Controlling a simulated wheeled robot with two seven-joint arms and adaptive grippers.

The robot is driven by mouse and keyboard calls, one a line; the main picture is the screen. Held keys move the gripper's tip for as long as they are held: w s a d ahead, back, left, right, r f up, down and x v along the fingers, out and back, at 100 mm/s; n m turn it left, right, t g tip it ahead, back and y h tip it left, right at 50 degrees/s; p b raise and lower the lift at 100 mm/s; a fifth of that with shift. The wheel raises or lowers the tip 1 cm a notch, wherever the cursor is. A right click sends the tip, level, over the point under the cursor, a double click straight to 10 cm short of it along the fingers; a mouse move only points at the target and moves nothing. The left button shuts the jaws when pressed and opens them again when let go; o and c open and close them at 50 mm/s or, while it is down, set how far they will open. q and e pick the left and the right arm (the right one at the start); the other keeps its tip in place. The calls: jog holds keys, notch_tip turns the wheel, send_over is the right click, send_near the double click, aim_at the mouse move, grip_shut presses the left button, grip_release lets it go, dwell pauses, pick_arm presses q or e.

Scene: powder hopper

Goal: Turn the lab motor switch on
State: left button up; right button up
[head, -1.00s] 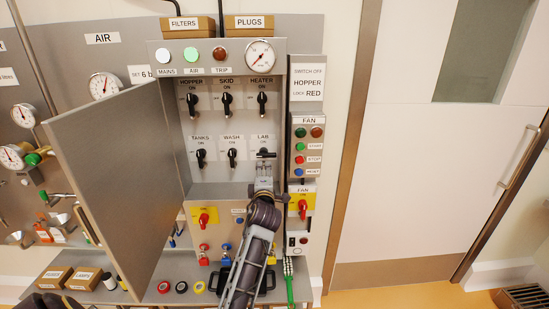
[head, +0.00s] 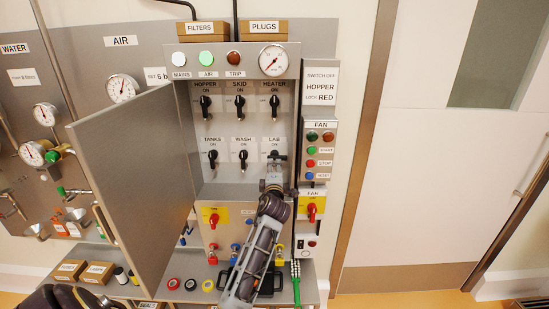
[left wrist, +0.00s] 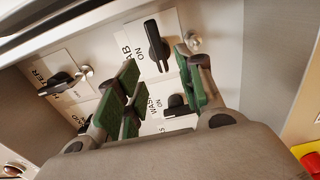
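The LAB switch (left wrist: 154,45) is a black knob on the grey panel. It also shows in the head view (head: 277,156), below its LAB label. It lies crosswise to the ON mark, while the HEATER knob (head: 275,105) and WASH knob (head: 243,158) stand upright. My left gripper (head: 273,176) is in front of the panel just below the LAB switch. In the left wrist view its green-padded fingers (left wrist: 157,78) are apart and empty, with the LAB knob beyond the gap between them. I cannot tell whether they touch it. My right gripper is not in view.
An open grey cabinet door (head: 138,195) stands left of the switches. The FAN box (head: 318,150) with its buttons is close on the right. A shelf (head: 205,298) with tape rolls runs along the bottom.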

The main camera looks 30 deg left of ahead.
aim_at(275, 156)
pick_arm(q)
jog(key=shift+p+x, duration=0.55)
jog(key=shift+x, duration=1.45)
jog(key=shift+p+x, duration=0.5)
jog(key=shift+x, duration=2.05)
jog(key=shift+a, duration=0.1)
jog(key=c, duration=0.7)
